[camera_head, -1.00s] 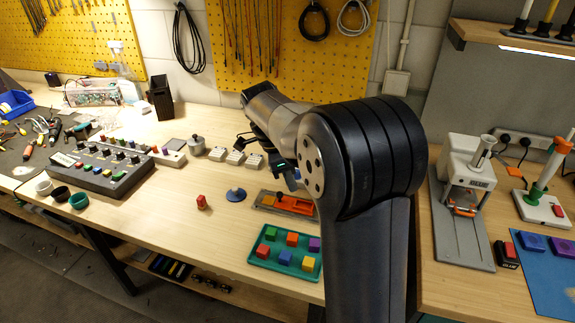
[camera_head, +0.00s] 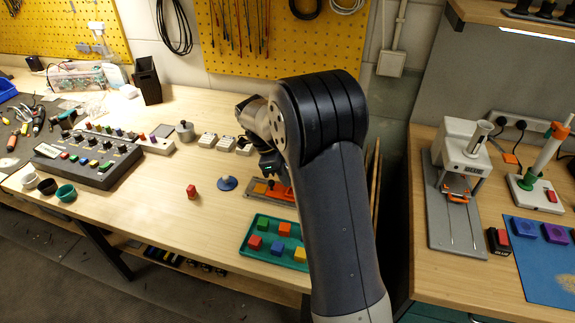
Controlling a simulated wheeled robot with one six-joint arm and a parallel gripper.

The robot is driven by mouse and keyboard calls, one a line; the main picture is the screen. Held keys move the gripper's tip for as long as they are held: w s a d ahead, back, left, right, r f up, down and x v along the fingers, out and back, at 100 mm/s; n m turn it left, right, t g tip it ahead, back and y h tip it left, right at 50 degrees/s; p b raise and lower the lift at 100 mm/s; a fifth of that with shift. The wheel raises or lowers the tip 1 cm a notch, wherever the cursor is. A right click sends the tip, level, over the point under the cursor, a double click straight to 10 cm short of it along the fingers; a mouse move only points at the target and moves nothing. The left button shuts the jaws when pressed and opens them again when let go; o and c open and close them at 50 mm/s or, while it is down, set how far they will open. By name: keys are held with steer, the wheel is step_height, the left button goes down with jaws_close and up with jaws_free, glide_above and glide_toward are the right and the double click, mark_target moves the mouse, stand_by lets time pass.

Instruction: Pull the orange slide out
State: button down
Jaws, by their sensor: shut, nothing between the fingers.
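The orange slide (camera_head: 282,193) sits on a grey base plate (camera_head: 252,191) on the light wooden bench, right of the blue knob. My arm covers its right part. My gripper (camera_head: 268,174) hangs just above the left part of the slide, small and dark in this view. It is shut with nothing held. I cannot tell whether its fingertips touch the slide.
A green tray (camera_head: 250,250) with several coloured blocks lies in front of the slide. White switch boxes (camera_head: 207,140) are behind. Bare bench lies at front left.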

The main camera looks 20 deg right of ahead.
mark_target(275, 187)
steer(key=shift+w+a, duration=0.2)
steer(key=shift+a, duration=0.3)
steer(key=shift+w+a, duration=0.2)
steer(key=shift+a, duration=0.25)
steer(key=w+a, duration=0.2)
steer(key=a, duration=0.1)
steer(key=w+a, duration=0.1)
steer(key=a, duration=0.1)
steer(key=shift+w+a+p, duration=0.15)
steer(key=shift+w+p, duration=0.1)
steer(key=shift+p, duration=0.1)
steer(key=shift+d, duration=0.3)
steer(key=d, duration=0.1)
steer(key=s+d, duration=0.1)
steer(key=shift+s+d+b, duration=0.15)
steer(key=shift+d+b, duration=0.2)
steer(key=shift+d, duration=0.05)
steer(key=s+v, duration=0.1)
steer(key=v, duration=0.9)
steer(key=shift+w+d+b, duration=0.2)
steer(key=shift+w+b, duration=0.05)
steer(key=shift+b, duration=0.1)
